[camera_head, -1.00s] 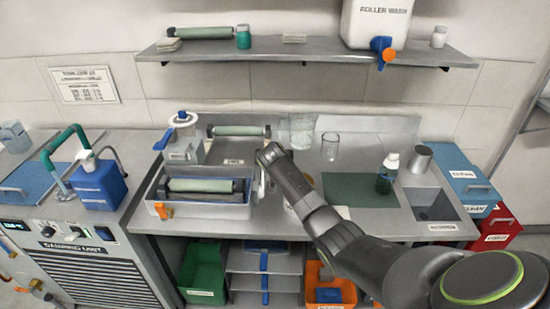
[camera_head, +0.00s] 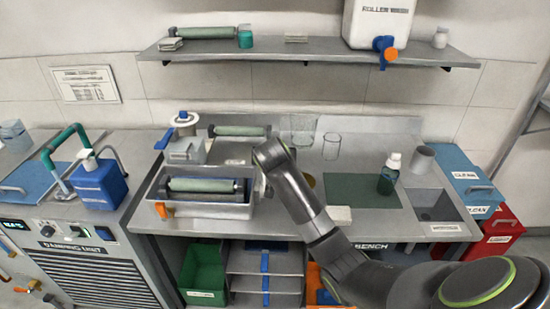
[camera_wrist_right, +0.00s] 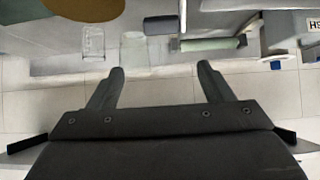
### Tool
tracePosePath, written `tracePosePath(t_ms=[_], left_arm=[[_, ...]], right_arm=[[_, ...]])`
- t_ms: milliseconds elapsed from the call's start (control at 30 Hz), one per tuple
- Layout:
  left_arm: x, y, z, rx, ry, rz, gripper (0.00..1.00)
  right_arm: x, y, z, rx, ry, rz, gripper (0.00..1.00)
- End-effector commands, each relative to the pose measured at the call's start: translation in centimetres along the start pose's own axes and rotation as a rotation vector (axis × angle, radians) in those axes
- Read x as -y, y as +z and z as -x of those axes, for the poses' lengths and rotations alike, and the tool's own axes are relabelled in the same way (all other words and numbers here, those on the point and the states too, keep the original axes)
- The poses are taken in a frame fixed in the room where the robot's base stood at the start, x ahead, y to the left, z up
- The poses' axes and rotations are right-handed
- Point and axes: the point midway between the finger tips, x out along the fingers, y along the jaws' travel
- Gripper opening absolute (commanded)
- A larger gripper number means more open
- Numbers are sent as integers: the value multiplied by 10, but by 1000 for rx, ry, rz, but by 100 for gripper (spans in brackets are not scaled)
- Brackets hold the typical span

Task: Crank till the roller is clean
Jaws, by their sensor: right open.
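A pale green roller (camera_head: 200,185) with dark ends lies in a grey tray (camera_head: 215,211) on the left of the bench. An orange tap (camera_head: 163,210) is on the tray's front. My right arm reaches in from the lower right, and its wrist end is just right of the tray, above the bench. It hides part of the tray's right side, and no crank can be made out clearly. In the right wrist view my right gripper (camera_wrist_right: 164,72) is open, with nothing between its fingers. My left gripper is not in view.
A second roller (camera_head: 240,131) lies behind the tray. Clear glasses (camera_head: 331,147) stand right of it. A dark green mat (camera_head: 350,187) and a green bottle (camera_head: 389,174) are further right. A white tank (camera_head: 378,22) stands on the shelf above.

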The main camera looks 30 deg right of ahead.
Motion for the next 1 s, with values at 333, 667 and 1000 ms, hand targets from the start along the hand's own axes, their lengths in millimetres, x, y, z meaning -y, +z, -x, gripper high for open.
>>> tracePosePath(t_ms=[333,667,1000], left_arm=[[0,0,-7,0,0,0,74],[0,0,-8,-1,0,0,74],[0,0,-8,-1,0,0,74]], right_arm=[[-1,-1,47,-2,0,-1,74],[-2,-1,56,-1,1,-1,74],[-2,-1,56,-1,1,-1,74]])
